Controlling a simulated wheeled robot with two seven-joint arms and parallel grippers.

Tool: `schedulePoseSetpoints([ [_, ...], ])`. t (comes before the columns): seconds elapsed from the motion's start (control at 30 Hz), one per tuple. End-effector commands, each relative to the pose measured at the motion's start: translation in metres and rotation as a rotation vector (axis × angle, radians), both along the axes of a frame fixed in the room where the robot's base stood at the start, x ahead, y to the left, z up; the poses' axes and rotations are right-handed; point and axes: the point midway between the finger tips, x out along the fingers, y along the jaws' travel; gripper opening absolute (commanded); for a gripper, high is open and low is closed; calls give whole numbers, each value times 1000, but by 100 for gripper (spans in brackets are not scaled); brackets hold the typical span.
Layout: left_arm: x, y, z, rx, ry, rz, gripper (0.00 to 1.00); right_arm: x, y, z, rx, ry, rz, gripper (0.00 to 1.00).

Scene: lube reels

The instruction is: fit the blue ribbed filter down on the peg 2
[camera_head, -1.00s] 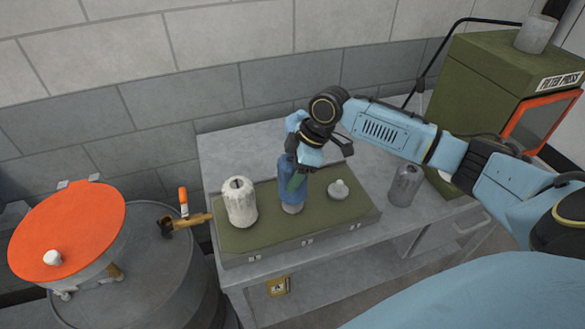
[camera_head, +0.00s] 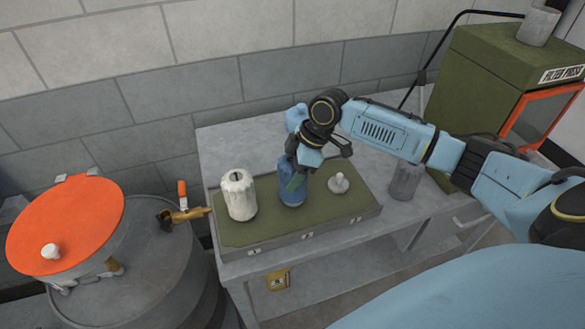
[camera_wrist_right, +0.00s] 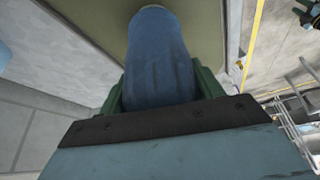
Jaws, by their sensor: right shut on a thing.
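The blue ribbed filter (camera_head: 289,190) stands upright at the middle position of the green-topped tray (camera_head: 236,234). Its lower end is at the tray top, and the middle peg under it is hidden. My right gripper (camera_head: 297,177) is shut on the filter from above and behind. In the right wrist view the blue filter (camera_wrist_right: 158,60) sits between the green fingers (camera_wrist_right: 160,88). Whether the filter is fully seated I cannot tell. My left gripper is out of view.
A white ribbed filter (camera_head: 238,195) stands left of the blue one, and a bare pale peg (camera_head: 339,184) stands to the right. A grey cylinder (camera_head: 405,181) stands on the bench (camera_head: 225,150). An orange-lidded drum (camera_head: 70,225) is at left, and a green filter press (camera_head: 485,80) at right.

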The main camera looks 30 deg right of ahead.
Motion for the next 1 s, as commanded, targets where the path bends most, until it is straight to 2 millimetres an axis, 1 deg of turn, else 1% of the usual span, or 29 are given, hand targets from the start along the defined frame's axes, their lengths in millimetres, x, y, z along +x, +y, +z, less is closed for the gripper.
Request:
schedulePoseSetpoints([
  [0.43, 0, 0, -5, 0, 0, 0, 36, 0, 1, -11, 1, -2, 1, 23],
  [0.77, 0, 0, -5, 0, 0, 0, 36, 0, 0, -13, 0, -2, 1, 23],
  [0.8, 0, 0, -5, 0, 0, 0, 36, 0, 1, -13, 0, -2, 1, 70],
  [0.97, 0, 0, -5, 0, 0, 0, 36, 0, 0, -13, 1, 0, 0, 90],
  [1.0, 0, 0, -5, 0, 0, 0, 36, 0, 0, -13, 1, 0, 0, 91],
])
